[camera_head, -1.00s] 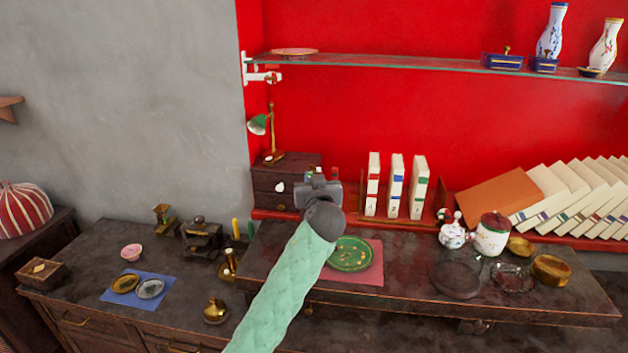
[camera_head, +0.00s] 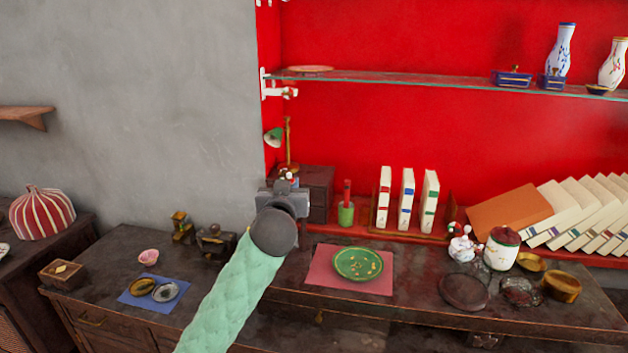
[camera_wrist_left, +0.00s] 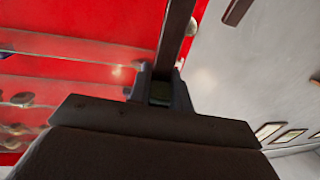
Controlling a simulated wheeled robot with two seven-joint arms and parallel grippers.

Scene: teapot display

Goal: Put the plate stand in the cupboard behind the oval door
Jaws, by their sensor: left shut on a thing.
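My left gripper (camera_head: 284,196) is raised in front of the small dark drawer box in the head view, its arm in a green quilted sleeve. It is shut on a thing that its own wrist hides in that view. In the left wrist view the gripper (camera_wrist_left: 160,88) has a slim dark brown bar (camera_wrist_left: 177,35) between its fingers, running up out of the frame. I take this bar to be part of the plate stand; the rest of it is not visible. I cannot make out an oval door in either view. My right gripper is not in view.
The drawer box (camera_head: 318,191) and a green lamp (camera_head: 273,137) stand just behind my gripper. A green plate (camera_head: 358,263) lies on a red cloth (camera_head: 321,263). A glass shelf (camera_head: 420,79) runs above, with vases at right. The grey wall (camera_head: 130,100) is mostly bare.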

